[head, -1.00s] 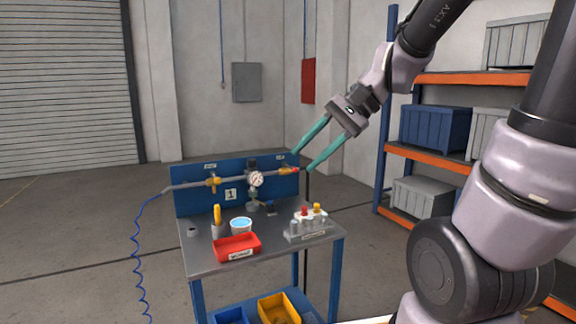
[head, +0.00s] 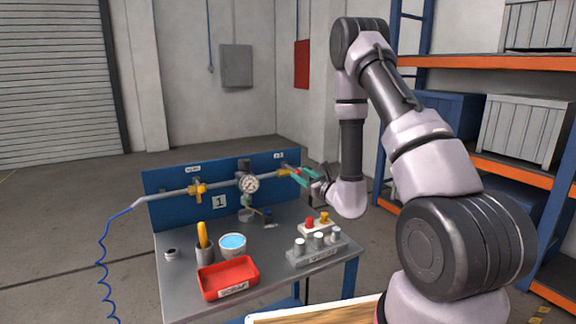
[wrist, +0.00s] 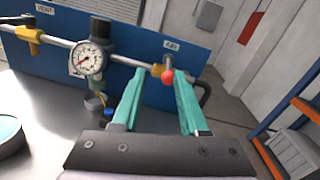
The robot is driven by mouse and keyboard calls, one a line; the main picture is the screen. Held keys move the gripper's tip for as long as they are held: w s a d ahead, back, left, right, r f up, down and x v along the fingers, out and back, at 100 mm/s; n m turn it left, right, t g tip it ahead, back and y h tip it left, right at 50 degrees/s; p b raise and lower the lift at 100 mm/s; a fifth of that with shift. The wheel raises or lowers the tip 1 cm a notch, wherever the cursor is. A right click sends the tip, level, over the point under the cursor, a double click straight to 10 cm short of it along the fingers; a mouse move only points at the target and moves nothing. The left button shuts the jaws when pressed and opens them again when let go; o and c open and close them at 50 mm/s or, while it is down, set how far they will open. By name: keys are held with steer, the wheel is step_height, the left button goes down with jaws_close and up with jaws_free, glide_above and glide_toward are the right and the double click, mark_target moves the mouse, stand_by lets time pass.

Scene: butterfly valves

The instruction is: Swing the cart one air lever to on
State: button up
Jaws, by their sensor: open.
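Cart one, with a number 1 sign (head: 219,202), carries a horizontal pipe on a blue back panel (head: 165,209). The air valve (head: 284,172) is a yellow body at the pipe's right end, under the AIR label (wrist: 171,45). Its red lever tip (wrist: 168,76) points towards the wrist camera. My gripper (wrist: 159,76) is open, its teal fingers on either side of the red tip, which shows nearer the right finger. I cannot tell whether they touch. In the head view my gripper (head: 303,175) is at the valve and partly covers the lever.
The yellow vent valve (head: 197,190) and a pressure gauge (head: 248,184) sit left along the pipe. A red tray (head: 228,278), a cup of blue liquid (head: 233,245) and a rack of cylinders (head: 318,247) stand on the cart top. Orange shelving (head: 470,62) stands at the right.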

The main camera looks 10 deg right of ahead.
mark_target(286, 165)
steer(key=shift+w+d+f+m+h, duration=0.3)
steer(key=shift+d+f+h, duration=0.25)
steer(key=shift+f, duration=0.2)
steer(key=shift+w+d+f, duration=0.1)
steer(key=shift+w, duration=0.15)
steer(key=x, duration=1)
steer(key=shift+w, duration=0.25)
jaws_close()
